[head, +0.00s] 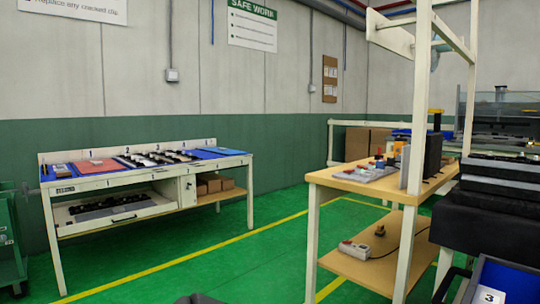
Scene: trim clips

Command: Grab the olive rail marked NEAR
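I cannot make out an olive rail or the word NEAR anywhere in the head view. A cream workbench (150,173) stands at the left against the wall. Its top carries a row of blue trays, a reddish flat piece (97,167) and several dark and white small parts (155,157), too small to tell apart. An open drawer (113,211) under it holds dark long parts (100,205). Neither of my grippers can be recognised. A small dark shape at the bottom edge is cut off, and I cannot tell what it is.
A wooden-topped bench (350,184) with a cream frame stands at the right, with a lower shelf (375,255). Dark equipment (490,215) and a blue bin marked 3 (510,283) are at the far right. A green cart (10,245) stands at the left edge. Green floor between is clear.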

